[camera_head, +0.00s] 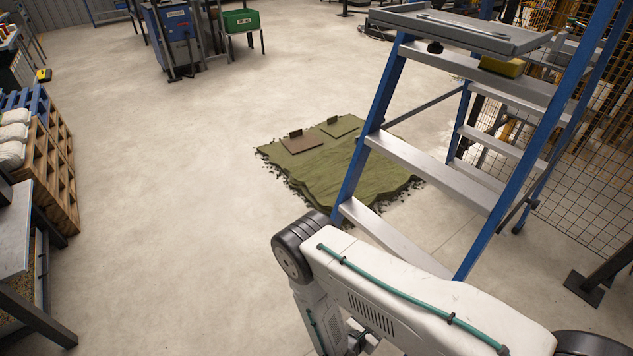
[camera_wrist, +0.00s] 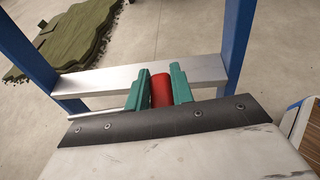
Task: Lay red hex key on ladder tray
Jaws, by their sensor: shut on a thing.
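My gripper (camera_wrist: 160,82) has two green fingers, shut on the red hex key (camera_wrist: 161,91), of which a short red part shows between them. A thin pale bar lies left of the fingers; I cannot tell whether it belongs to the key. In the wrist view the gripper is in front of a metal ladder step (camera_wrist: 105,80). In the head view the ladder tray (camera_head: 400,19) is the grey top of the blue ladder, with a long silver wrench (camera_head: 462,25) lying on it. My white arm is low in that view, well below the tray; the gripper and key are hidden there.
A yellow block (camera_head: 502,66) sits just under the tray. Green turf (camera_head: 335,165) lies on the floor behind the ladder (camera_head: 376,110). A wooden crate (camera_head: 50,165) and a bench (camera_head: 15,235) stand at the left, mesh fencing at the right. The middle floor is clear.

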